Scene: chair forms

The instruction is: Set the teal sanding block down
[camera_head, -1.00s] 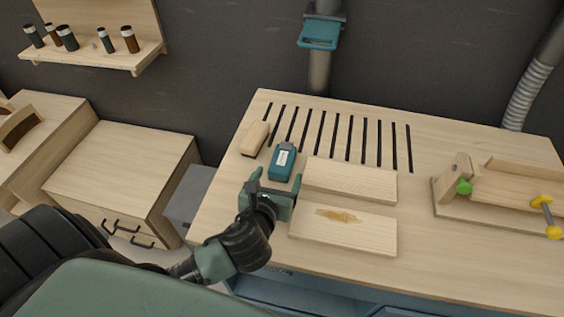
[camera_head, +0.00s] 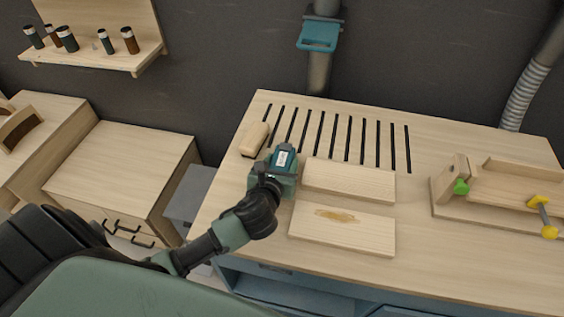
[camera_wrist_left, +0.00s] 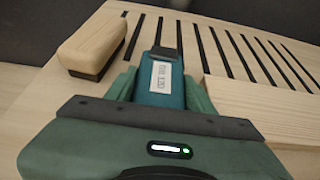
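The teal sanding block (camera_head: 283,155), with a white label on top, sits on the wooden workbench (camera_head: 440,260) near its left end, by the dark slots. In the left wrist view the block (camera_wrist_left: 161,76) lies lengthwise between the fingers. My left gripper (camera_head: 281,164) is low over the bench, with one finger on each side of the block. It also shows in the left wrist view (camera_wrist_left: 160,88). The fingers are close to the block's sides, but whether they press on it is unclear. The block's near end is hidden by the gripper body. My right gripper is out of view.
A pale wooden block with a dark base (camera_head: 254,139) stands just left of the sanding block. Two boards (camera_head: 350,180) lie to the right, the nearer one (camera_head: 365,236) stained. A wooden jig with clamps (camera_head: 490,190) is at the far right.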

